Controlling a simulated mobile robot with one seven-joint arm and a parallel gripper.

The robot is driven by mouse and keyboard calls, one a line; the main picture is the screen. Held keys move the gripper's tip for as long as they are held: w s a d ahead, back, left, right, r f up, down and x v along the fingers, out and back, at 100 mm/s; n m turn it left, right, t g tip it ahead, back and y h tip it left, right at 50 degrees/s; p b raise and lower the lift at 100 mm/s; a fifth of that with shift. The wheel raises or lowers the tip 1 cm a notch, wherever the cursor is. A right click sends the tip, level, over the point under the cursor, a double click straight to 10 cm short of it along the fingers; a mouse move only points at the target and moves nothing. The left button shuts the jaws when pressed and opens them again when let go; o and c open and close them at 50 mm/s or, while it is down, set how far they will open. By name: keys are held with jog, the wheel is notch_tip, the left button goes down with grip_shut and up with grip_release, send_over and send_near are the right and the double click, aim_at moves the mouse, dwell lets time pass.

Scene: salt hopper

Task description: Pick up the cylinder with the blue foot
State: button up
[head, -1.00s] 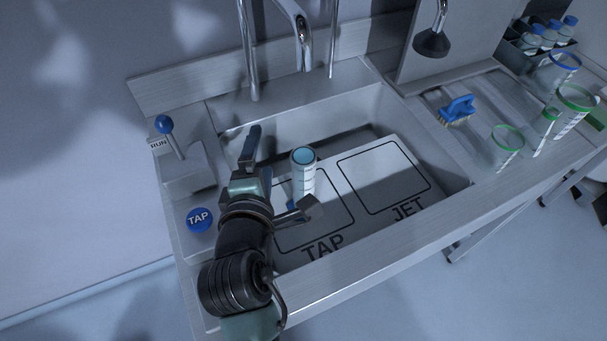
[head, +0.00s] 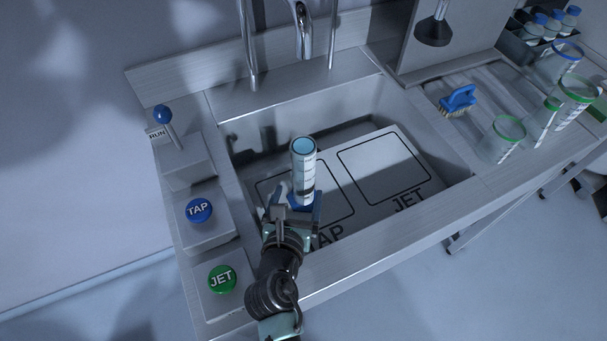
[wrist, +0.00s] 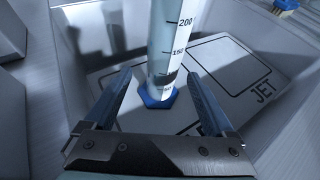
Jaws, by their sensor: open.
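The cylinder (head: 303,167) stands upright in the sink on the outlined TAP area of the light board. It has graduation marks and its top shows blue inside. Its blue foot (wrist: 158,95) shows in the wrist view between my finger tips. My gripper (head: 293,205) is open, with one finger on each side of the cylinder's lower part. In the wrist view my gripper (wrist: 160,98) has clear gaps between both fingers and the cylinder. The foot is partly hidden by my gripper in the head view.
The sink (head: 245,195) has raised walls around the board. A tap spout (head: 303,35) hangs behind the cylinder. Blue TAP (head: 199,210) and green JET (head: 222,279) buttons sit at left.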

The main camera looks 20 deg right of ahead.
aim_at(301, 188)
jog(key=shift+d+x, duration=0.25)
jog(key=shift+x, duration=2.7)
jog(key=shift+s+r, duration=0.1)
jog(key=shift+r, duration=0.1)
jog(key=shift+c, duration=0.3)
grip_shut()
